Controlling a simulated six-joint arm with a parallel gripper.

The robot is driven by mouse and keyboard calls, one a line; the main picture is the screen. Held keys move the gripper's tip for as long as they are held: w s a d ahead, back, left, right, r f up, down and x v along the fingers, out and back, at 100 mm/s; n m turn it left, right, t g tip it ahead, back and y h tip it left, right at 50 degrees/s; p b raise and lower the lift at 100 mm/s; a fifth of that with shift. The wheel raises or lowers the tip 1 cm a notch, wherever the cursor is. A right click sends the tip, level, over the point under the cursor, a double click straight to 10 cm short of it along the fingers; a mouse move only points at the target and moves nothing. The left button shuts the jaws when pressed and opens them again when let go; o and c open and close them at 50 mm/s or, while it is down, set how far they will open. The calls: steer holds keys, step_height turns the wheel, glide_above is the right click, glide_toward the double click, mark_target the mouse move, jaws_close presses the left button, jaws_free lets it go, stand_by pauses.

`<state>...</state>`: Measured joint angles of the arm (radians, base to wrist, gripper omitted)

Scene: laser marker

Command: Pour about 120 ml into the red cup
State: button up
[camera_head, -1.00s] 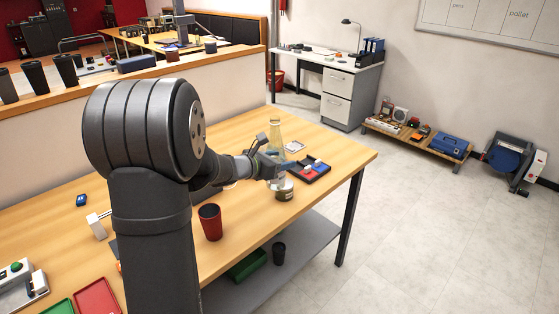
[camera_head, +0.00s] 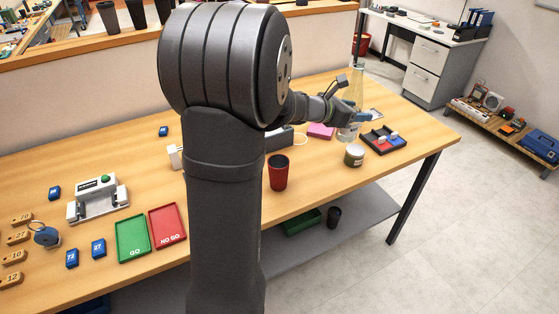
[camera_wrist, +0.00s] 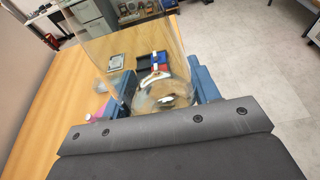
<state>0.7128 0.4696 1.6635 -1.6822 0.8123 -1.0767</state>
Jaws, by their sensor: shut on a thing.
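The red cup (camera_head: 278,172) stands upright on the wooden table, just right of my arm in the head view. A clear glass bottle or carafe (camera_head: 357,86) stands upright at my gripper (camera_head: 350,112), farther back and to the right of the cup. My gripper is shut on this glass vessel; in the wrist view the glass (camera_wrist: 130,55) fills the space between the blue fingers (camera_wrist: 163,88). I cannot tell how much liquid it holds, nor clearly whether its base touches the table.
A dark divided tray (camera_head: 384,140) is near the table's right end. A green tray (camera_head: 132,236) and red tray (camera_head: 167,226) lie at the front left. A pink block (camera_head: 320,131) sits behind the cup.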

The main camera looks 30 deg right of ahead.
steer(key=s+a, duration=0.2)
steer(key=a, duration=0.8)
steer(key=s+a, duration=0.3)
steer(key=a, duration=0.6)
step_height(320, 180, down, 14)
steer(key=shift+f, duration=0.25)
steer(key=shift+w, duration=0.1)
steer(key=shift+n, duration=0.3)
steer(key=s+f+n+g+h, duration=0.1)
steer(key=s+f+n+g, duration=0.1)
steer(key=s+n+g, duration=0.5)
steer(key=shift+w+r+n+t+h, duration=0.15)
steer(key=shift+w+r+n+t, duration=0.15)
steer(key=shift+r+n, duration=0.55)
steer(key=shift+w+r+n+t+h, duration=0.25)
steer(key=shift+r+n+t, duration=0.1)
steer(key=shift+r+n, duration=0.5)
steer(key=shift+w+r+n+t+h, duration=0.1)
steer(key=shift+w+r+n+t, duration=0.2)
steer(key=shift+r+n, duration=0.5)
